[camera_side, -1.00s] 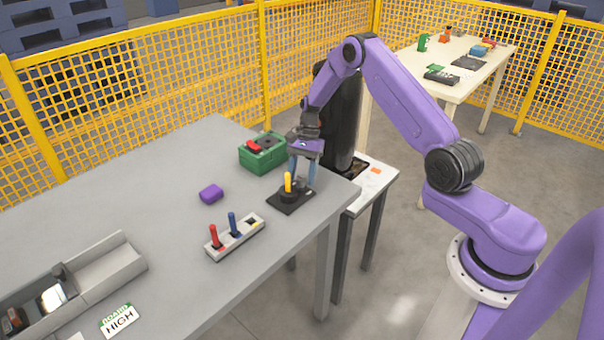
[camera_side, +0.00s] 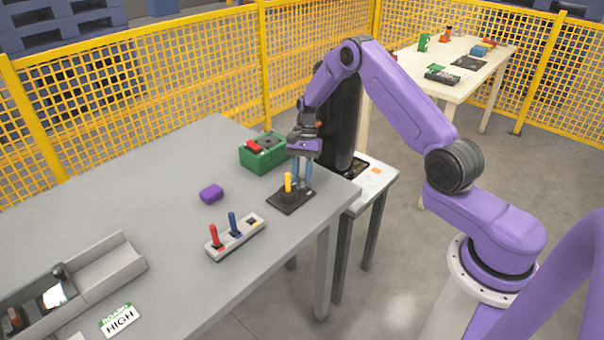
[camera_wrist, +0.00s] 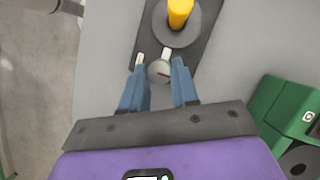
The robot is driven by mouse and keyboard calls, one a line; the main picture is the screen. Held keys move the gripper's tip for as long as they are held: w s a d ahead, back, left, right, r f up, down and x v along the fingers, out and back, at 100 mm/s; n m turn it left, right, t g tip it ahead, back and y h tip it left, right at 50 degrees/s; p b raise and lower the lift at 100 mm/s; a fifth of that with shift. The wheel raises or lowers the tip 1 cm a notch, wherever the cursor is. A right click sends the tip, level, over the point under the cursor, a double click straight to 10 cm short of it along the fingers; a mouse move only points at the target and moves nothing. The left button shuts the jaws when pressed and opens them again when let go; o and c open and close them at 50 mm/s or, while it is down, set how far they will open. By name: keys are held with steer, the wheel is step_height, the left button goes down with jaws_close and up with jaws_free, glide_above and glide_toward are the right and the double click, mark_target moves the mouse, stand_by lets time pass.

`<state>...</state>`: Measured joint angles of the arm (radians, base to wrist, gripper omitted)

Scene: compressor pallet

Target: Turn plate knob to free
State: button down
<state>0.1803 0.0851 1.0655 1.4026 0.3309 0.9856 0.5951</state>
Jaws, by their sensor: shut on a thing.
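A dark plate (camera_side: 283,207) lies near the right corner of the grey table, with an upright yellow peg (camera_side: 288,182) in a round dark base. In the wrist view, a small round grey knob (camera_wrist: 159,73) with a short red mark sits on the plate (camera_wrist: 201,52), beside the base of the yellow peg (camera_wrist: 180,12). My gripper (camera_side: 302,184) points down over the plate. Its two blue fingers are shut on the knob, one on each side. In the side view the knob is mostly hidden by the fingers and the peg base.
A green box (camera_side: 263,158) with a red part stands close behind and left of my gripper. A grey holder (camera_side: 236,243) with red and blue pegs, a purple block (camera_side: 211,194), a grey tray (camera_side: 110,266) and a HIGH sign (camera_side: 120,319) lie further left. The middle is clear.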

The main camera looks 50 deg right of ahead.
steer(key=c, duration=0.9)
jaws_free()
steer(key=shift+o, duration=0.2)
steer(key=v, duration=1.7)
steer(key=shift+r, duration=0.25)
